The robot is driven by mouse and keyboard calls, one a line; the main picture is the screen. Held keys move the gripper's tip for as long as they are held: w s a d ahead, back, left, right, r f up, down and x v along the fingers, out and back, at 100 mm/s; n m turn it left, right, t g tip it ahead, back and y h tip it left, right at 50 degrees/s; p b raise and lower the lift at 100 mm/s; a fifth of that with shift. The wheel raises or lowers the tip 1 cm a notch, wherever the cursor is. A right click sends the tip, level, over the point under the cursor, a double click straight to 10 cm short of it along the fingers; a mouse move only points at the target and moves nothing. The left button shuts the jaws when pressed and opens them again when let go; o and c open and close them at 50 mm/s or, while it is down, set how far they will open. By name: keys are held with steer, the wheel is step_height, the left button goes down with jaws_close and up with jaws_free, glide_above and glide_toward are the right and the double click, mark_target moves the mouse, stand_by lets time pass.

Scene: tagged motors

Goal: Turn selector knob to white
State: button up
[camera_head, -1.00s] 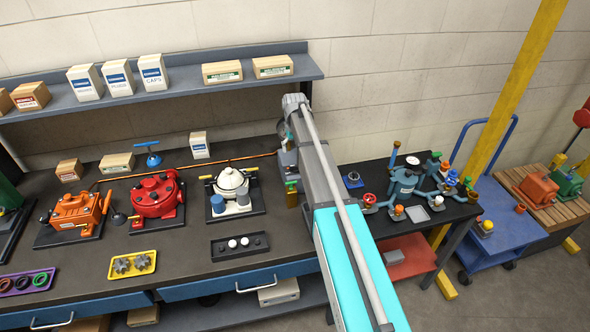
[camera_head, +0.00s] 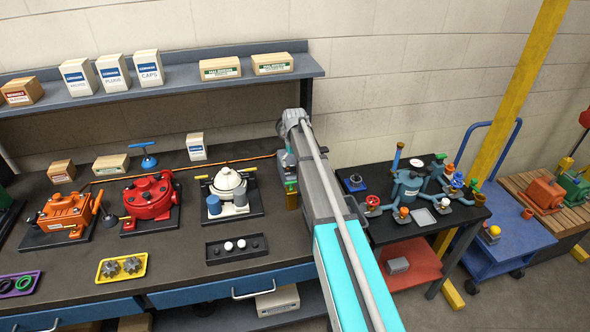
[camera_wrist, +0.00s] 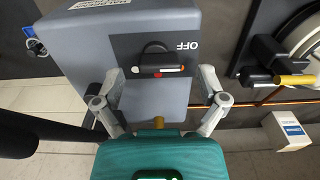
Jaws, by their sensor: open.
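The selector knob (camera_wrist: 155,55) is black and sits on a dark panel of a grey box (camera_wrist: 82,45) in the wrist view. An upside-down OFF label is at the right of the knob. A short strip with white and red marks shows just below it. My gripper (camera_wrist: 160,75) is open, with one finger on each side of the knob. I cannot tell whether either finger touches it. In the head view, the grey box (camera_head: 287,166) is mostly hidden behind my arm, and the knob cannot be seen.
A white-topped motor (camera_head: 230,192), a red motor (camera_head: 151,197) and an orange motor (camera_head: 66,212) stand left on the dark bench. A black tray (camera_head: 236,248) lies in front. A dark table (camera_head: 380,228) with blue fittings stands at right. A shelf (camera_head: 188,82) runs above.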

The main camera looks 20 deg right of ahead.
steer(key=shift+f+b, duration=0.3)
steer(key=shift+f, duration=0.15)
steer(key=c, duration=1.2)
steer(key=shift+o, duration=0.2)
